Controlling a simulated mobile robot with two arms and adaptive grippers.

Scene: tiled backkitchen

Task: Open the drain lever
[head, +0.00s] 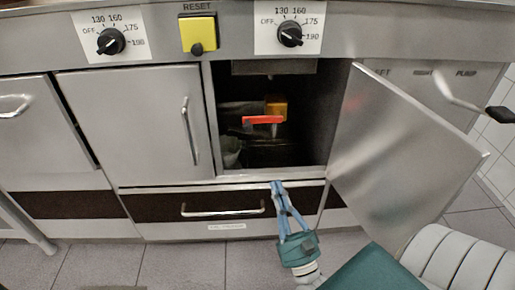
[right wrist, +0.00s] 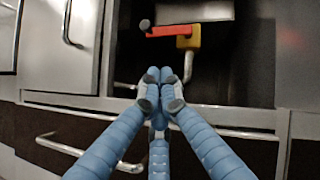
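The drain lever (head: 261,120) is a red bar inside the open cabinet, lying roughly level across the picture. It also shows in the right wrist view (right wrist: 178,31), joined at its right end to a yellow valve part (right wrist: 189,38). My right gripper (head: 277,184) is in front of the cabinet's bottom sill, below the lever and apart from it. In the right wrist view its blue fingers (right wrist: 154,76) come together at the tips with nothing seen between them. My left gripper is not in view.
The cabinet door (head: 405,145) stands open to the right. A shut door (head: 135,125) is on the left, and a drawer with a bar handle (head: 222,210) is below. Knobs and a yellow reset plate (head: 198,33) sit above.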

